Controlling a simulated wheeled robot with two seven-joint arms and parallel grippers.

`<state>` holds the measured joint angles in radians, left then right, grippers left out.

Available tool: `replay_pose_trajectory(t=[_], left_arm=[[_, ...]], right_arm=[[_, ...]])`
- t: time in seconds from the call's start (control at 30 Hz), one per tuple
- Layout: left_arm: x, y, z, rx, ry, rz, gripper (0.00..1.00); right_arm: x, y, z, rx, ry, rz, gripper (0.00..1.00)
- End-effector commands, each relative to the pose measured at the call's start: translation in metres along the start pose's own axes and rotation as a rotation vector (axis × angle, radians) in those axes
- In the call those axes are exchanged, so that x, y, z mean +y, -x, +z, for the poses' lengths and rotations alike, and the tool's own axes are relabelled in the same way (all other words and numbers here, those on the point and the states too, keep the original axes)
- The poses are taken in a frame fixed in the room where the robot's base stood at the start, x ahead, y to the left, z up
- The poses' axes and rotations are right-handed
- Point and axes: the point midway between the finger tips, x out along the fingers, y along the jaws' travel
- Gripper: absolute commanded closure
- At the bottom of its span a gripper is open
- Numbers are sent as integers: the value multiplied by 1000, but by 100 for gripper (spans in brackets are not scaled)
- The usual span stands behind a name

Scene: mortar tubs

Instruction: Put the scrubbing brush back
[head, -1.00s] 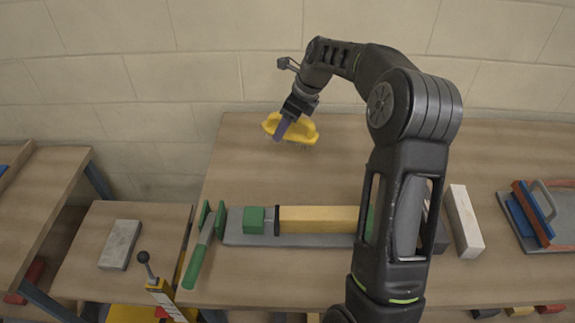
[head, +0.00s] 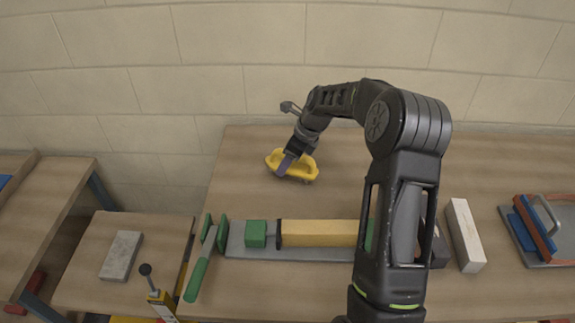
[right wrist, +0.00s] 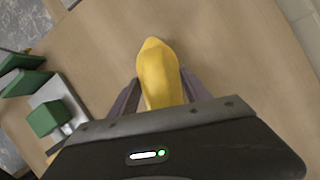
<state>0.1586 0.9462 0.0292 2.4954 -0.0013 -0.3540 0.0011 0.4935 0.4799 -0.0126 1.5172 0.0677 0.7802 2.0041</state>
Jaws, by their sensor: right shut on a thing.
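The scrubbing brush (head: 303,165) has a yellow body and is at the back left of the workbench (head: 400,165) in the head view. My right gripper (head: 285,167) is shut on it from above. In the right wrist view the yellow body of the brush (right wrist: 157,72) sits between the two fingers of the right gripper (right wrist: 155,95). The bristles are hardly visible now, and I cannot tell for sure whether they touch the bench top. My left gripper is not in view.
A grey board (head: 290,253) with a green-ended yellow block (head: 318,233) lies near the bench front. A green-handled tool (head: 197,277) is left of it. A pale block (head: 465,235) and a grey tray (head: 556,262) are to the right. The back middle is clear.

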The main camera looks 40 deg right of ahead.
Motion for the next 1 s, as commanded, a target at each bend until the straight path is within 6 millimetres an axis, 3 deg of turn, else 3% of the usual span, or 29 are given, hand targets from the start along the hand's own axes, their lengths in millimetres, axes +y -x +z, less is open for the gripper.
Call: replay_pose_trajectory(t=[0.13, 0.53, 0.57, 0.8, 1.0], left_arm=[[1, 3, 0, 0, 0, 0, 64], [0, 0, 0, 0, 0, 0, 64], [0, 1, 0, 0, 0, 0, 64], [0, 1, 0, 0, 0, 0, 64], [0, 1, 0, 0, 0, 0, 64]], right_arm=[[0, -16, -7, 1, -1, 1, 88], [0, -21, -8, -1, -1, 0, 88], [0, -20, -8, 0, -1, 0, 42], [0, -20, -8, 0, -1, 0, 22], [0, -20, -8, 0, -1, 0, 22]])
